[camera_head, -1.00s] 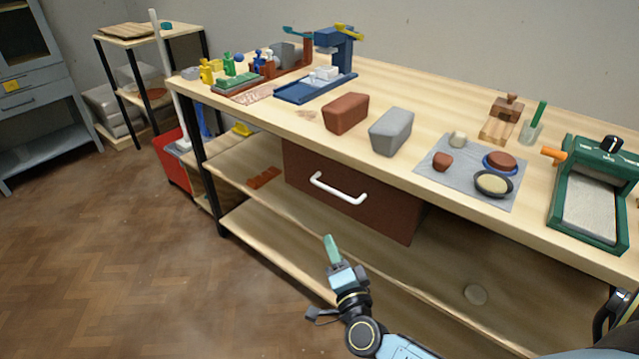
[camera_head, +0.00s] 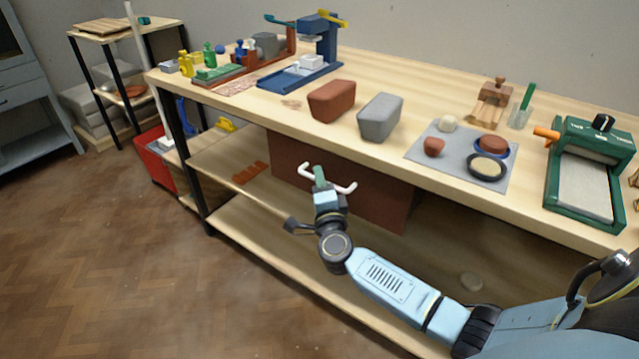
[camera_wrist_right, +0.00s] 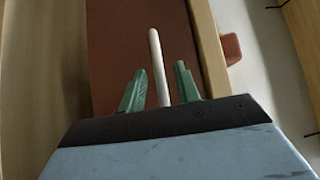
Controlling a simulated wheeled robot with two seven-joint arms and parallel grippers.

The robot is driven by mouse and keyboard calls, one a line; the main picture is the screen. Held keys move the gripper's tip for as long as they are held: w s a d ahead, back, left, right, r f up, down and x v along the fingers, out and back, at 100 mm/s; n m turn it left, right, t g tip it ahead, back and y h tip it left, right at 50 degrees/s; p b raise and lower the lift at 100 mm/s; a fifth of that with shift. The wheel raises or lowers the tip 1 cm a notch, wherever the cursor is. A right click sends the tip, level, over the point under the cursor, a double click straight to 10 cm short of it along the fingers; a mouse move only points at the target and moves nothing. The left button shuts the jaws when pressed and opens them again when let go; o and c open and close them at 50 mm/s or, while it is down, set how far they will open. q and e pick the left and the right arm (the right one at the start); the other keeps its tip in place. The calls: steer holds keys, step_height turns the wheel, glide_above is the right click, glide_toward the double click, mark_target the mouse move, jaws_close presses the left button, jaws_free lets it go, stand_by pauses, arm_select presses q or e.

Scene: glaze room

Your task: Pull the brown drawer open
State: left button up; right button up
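The brown drawer (camera_head: 384,199) hangs under the workbench top, its front facing me. Its white bar handle (camera_head: 345,187) runs across the front. My right gripper (camera_head: 319,176) is at the handle in the head view and covers part of it. In the right wrist view, the two green fingers of the right gripper (camera_wrist_right: 158,88) stand apart, with the white handle (camera_wrist_right: 154,48) between them. A gap shows on each side of the handle. The brown drawer front (camera_wrist_right: 120,45) fills the background there. My left gripper is not in view.
The workbench top (camera_head: 270,108) holds a brown block (camera_head: 332,101), a grey block (camera_head: 380,117), a grey mat (camera_head: 418,152) and a green slab roller (camera_head: 590,172). A lower shelf (camera_head: 225,163) runs below. The floor (camera_head: 110,240) at left is clear.

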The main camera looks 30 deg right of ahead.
steer(key=shift+w+d+r, duration=0.1)
steer(key=shift+w+d, duration=0.05)
steer(key=shift+w, duration=0.2)
jaws_close()
stand_by(0.3)
